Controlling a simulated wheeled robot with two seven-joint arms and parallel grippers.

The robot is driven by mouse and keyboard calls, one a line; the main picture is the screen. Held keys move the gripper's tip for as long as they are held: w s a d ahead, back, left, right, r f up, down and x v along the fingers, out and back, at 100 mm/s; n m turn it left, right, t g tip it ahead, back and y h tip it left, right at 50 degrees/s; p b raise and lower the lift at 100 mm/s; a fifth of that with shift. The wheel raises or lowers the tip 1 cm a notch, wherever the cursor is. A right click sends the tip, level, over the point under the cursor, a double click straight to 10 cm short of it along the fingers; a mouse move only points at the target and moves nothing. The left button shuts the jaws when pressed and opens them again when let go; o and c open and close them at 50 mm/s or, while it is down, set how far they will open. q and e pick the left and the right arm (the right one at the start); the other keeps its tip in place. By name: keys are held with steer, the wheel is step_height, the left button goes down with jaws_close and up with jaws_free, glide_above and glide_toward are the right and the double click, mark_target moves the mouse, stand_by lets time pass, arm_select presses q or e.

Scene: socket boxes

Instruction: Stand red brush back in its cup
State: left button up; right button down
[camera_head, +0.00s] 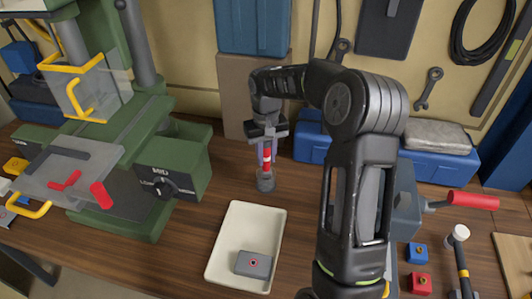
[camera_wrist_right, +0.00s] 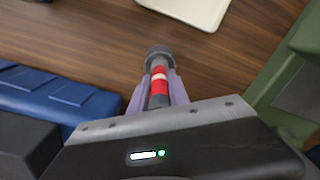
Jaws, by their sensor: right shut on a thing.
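The red brush (camera_head: 267,157) is upright between the fingers of my right gripper (camera_head: 265,152), with a white band on its red part. A small dark grey cup (camera_head: 265,182) stands on the wooden bench directly below it. In the right wrist view, the pale purple fingers of my right gripper (camera_wrist_right: 154,88) are on both sides of the brush (camera_wrist_right: 159,88). The brush lines up with the round grey cup (camera_wrist_right: 158,52). Its lower end meets the cup's mouth; I cannot tell how deep it sits. My left gripper is not in view.
A cream tray (camera_head: 219,243) with a grey box (camera_head: 254,263) lies in front of the cup. A green machine (camera_head: 185,165) stands left, and a blue case (camera_head: 310,147) lies right behind. Bench around the cup is clear.

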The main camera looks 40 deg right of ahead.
steer(key=shift+f, duration=0.55)
steer(key=c, duration=1.2)
jaws_free()
steer(key=shift+o, duration=0.2)
step_height(320, 180, up, 8)
steer(key=shift+f+b, duration=0.1)
steer(key=shift+b, duration=0.75)
